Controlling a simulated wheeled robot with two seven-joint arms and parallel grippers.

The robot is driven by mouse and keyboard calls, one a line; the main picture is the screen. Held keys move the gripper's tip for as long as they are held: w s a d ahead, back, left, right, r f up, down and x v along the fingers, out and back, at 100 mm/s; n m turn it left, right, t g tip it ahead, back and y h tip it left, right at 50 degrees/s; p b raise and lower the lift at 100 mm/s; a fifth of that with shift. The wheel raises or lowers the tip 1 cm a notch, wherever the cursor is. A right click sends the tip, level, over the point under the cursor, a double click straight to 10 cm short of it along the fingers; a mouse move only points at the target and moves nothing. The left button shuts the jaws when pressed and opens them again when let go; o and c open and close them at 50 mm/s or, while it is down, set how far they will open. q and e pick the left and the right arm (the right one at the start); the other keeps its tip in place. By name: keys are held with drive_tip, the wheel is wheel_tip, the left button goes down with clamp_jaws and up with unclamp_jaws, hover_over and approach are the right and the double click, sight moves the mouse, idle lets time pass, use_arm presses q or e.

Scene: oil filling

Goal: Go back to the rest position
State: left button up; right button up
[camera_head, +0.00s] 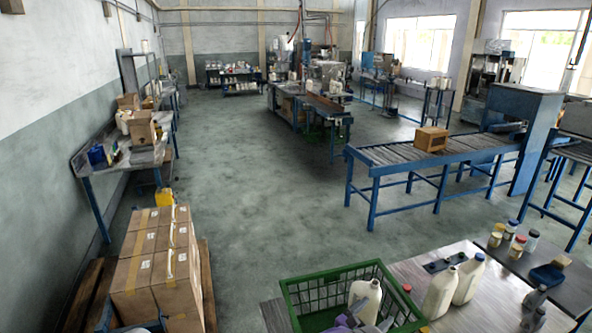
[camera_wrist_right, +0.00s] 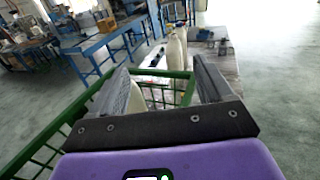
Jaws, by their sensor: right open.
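A green crate (camera_head: 330,280) stands on the table's near edge in the head view. A white bottle (camera_head: 366,300) stands inside its right part. My right gripper (camera_head: 352,323), partly cut off by the bottom edge, is at the crate beside this bottle. In the right wrist view my right gripper (camera_wrist_right: 165,80) has its two grey fingers wide apart, with nothing held between them. The crate (camera_wrist_right: 80,125) shows around and beyond the fingers there. Two white bottles (camera_head: 440,293) (camera_head: 468,279) stand on the table right of the crate. My left gripper is not in view.
The grey table (camera_head: 405,270) also bears a dark tray (camera_head: 445,262) and several small jars (camera_head: 515,248) at right. Stacked cardboard boxes (camera_head: 150,265) stand on a pallet at left. A roller conveyor (camera_head: 400,153) carries a box (camera_head: 431,139). The middle floor is free.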

drive_tip(key=s+d+f+m+g+y, duration=0.3)
drive_tip(key=s+f+m+g+y, duration=0.6)
drive_tip(key=s+f, duration=1.15)
drive_tip(key=s+a+f+m+g+y, duration=0.2)
drive_tip(key=s+a+f+m+y, duration=0.1)
drive_tip(key=s+a+m+y, duration=0.35)
drive_tip(key=s+a+f+m+g+y, duration=0.1)
drive_tip(key=s+a+f+m+y, duration=0.15)
drive_tip(key=s+a+m, duration=0.45)
use_arm(q)
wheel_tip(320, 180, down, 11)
drive_tip(key=b, duration=1.1)
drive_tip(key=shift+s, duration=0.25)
use_arm(e)
wheel_tip(320, 180, down, 11)
drive_tip(key=w+m+t, duration=0.1)
drive_tip(key=w+m, duration=0.2)
drive_tip(key=m, duration=0.2)
drive_tip(key=shift+a+m+t, duration=0.3)
drive_tip(key=shift+a+m, duration=0.05)
drive_tip(key=shift+a, duration=0.1)
